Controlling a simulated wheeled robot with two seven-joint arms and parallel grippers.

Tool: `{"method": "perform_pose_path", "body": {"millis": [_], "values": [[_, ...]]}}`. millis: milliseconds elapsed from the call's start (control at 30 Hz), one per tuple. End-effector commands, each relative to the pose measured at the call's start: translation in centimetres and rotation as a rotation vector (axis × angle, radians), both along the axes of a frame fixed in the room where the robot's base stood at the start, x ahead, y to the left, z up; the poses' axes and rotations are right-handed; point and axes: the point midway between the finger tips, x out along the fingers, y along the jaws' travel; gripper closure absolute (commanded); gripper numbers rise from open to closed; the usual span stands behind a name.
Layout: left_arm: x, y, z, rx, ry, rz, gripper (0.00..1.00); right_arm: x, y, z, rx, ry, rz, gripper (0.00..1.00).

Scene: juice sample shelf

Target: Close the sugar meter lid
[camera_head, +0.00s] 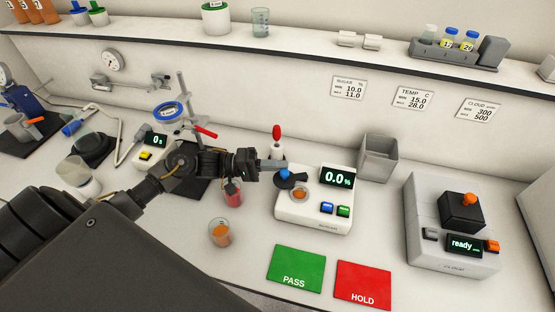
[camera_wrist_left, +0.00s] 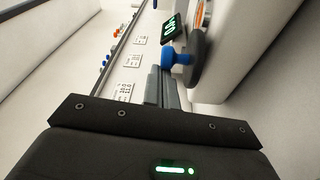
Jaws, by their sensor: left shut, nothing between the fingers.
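The white sugar meter (camera_head: 313,213) stands on the counter and its display reads 0.0 %. Its round dark lid (camera_head: 292,183) with a blue knob (camera_head: 284,174) is at the back left of the meter, beside the round well (camera_head: 299,194), where orange shows uncovered. My left gripper (camera_head: 278,165) is shut and empty, with its fingertips just behind the knob. In the left wrist view, the shut fingers (camera_wrist_left: 162,84) are close beside the blue knob (camera_wrist_left: 178,58) and the dark lid (camera_wrist_left: 200,57). I cannot tell whether they touch. My right gripper is not in view.
A red-topped bottle (camera_head: 277,139) stands behind the fingers. Cups of red (camera_head: 233,193) and orange juice (camera_head: 220,233) stand left of the meter. A grey bin (camera_head: 378,158) is behind it, a cloud meter (camera_head: 451,232) at right. Green PASS (camera_head: 296,269) and red HOLD (camera_head: 362,284) mats lie in front.

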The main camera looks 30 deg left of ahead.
Motion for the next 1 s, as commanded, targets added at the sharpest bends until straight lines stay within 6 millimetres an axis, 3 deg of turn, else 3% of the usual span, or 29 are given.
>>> {"method": "perform_pose_path", "body": {"millis": [333,700,1000], "values": [[-0.5,0.9,-0.4,0.002,0.002,0.000,1.00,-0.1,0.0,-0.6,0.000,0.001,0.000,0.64],[-3.6,7.1,-1.0,0.003,0.003,0.002,1.00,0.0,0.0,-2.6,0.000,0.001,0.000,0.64],[-4.9,9.5,-0.8,0.000,0.001,0.000,1.00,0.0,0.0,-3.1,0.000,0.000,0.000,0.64]]}}
